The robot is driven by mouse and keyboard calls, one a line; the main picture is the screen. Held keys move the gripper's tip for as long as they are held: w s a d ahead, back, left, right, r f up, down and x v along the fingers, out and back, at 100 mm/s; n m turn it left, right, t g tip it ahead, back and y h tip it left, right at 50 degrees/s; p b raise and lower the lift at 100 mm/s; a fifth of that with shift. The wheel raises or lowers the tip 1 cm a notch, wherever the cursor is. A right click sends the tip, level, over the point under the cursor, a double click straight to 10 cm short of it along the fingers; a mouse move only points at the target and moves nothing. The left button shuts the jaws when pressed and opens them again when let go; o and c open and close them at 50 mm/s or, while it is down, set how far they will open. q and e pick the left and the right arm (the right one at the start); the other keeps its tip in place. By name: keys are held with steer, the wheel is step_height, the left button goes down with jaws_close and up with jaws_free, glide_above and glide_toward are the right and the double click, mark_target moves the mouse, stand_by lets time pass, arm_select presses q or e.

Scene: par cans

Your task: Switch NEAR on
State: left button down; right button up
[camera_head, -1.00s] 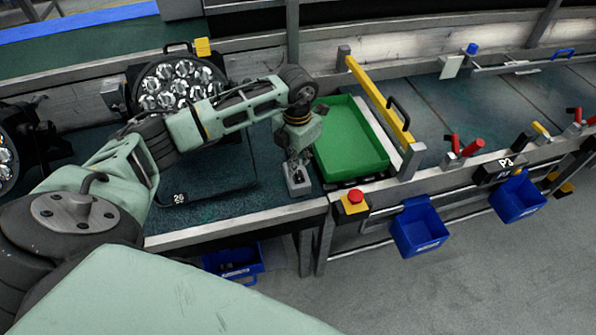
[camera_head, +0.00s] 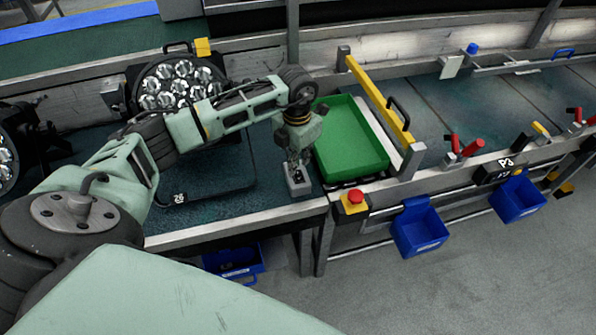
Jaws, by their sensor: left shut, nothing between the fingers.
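A small grey switch box (camera_head: 298,186) sits on the table near its front right corner, left of the green tray. I cannot read a label on it, so I cannot tell whether it is NEAR. My left gripper (camera_head: 297,172) points down at the top of this box, shut and empty. Its fingertips are at or just above the box top; I cannot tell whether they touch. The gripper hides part of the box top and any lever there. A par can (camera_head: 178,84) with several clear lenses stands at the back of the table. My right gripper is not in view.
A green tray (camera_head: 350,140) lies close right of my gripper, with a yellow bar (camera_head: 379,100) beyond it. A red button on a yellow box (camera_head: 354,200) is at the front edge. Another par can (camera_head: 8,150) is at far left. Blue bins (camera_head: 419,231) hang in front.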

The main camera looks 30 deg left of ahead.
arm_select(q)
steer(key=shift+s+f+b, duration=0.1)
steer(key=shift+f+b, duration=0.85)
steer(key=shift+f, duration=0.3)
stand_by(0.5)
steer(key=shift+r, duration=0.15)
steer(key=shift+r+p, duration=0.8)
steer(key=shift+r, duration=0.1)
steer(key=shift+r+p, duration=1.65)
steer(key=shift+r, duration=0.9)
